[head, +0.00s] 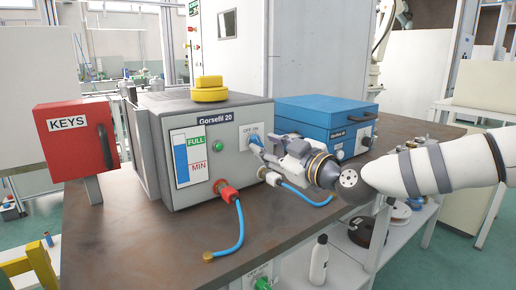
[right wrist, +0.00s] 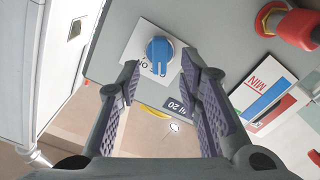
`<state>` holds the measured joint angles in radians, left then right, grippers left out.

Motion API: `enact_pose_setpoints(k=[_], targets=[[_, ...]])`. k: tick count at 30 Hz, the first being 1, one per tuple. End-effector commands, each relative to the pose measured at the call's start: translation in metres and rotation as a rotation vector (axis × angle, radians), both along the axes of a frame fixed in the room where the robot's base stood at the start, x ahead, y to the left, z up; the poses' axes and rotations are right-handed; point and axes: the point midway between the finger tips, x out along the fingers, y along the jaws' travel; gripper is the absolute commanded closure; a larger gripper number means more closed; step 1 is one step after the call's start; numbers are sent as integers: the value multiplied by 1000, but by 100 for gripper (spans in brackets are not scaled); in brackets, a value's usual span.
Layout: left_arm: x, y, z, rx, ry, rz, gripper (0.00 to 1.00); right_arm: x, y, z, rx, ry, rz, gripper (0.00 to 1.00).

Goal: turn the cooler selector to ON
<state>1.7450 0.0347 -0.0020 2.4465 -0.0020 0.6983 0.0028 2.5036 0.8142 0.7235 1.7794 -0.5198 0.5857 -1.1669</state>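The cooler is the grey box labelled Gorsefil 20 (head: 160,150), standing on the brown table. Its selector is a blue knob (right wrist: 160,50) on a white OFF/ON plate (right wrist: 136,42). In the head view the knob (head: 256,140) is partly hidden by my right gripper (head: 268,148). In the right wrist view my right gripper (right wrist: 160,82) is open, its two fingers apart with nothing between them. The knob lies just beyond the fingertips, roughly between them. I cannot tell the pointer's exact setting. My left gripper is not in view.
A blue box (head: 310,115) stands right behind my right gripper. A red KEYS box (head: 75,138) is at left. The table's front left (head: 130,245) is clear.

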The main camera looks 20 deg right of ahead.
Motion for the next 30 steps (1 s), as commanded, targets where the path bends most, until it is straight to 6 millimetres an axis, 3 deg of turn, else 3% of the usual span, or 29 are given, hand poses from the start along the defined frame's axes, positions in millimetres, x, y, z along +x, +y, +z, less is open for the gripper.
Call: enact_pose_setpoints(k=[6,14,15,19,30], targets=[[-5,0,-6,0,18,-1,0,29,11,-1,0,2,0,67],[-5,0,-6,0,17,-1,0,32,12,1,2,0,0,67],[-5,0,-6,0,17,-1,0,32,12,1,2,0,0,69],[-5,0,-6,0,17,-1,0,31,12,1,2,0,0,98],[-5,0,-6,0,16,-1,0,31,11,2,19,6,0,100]])
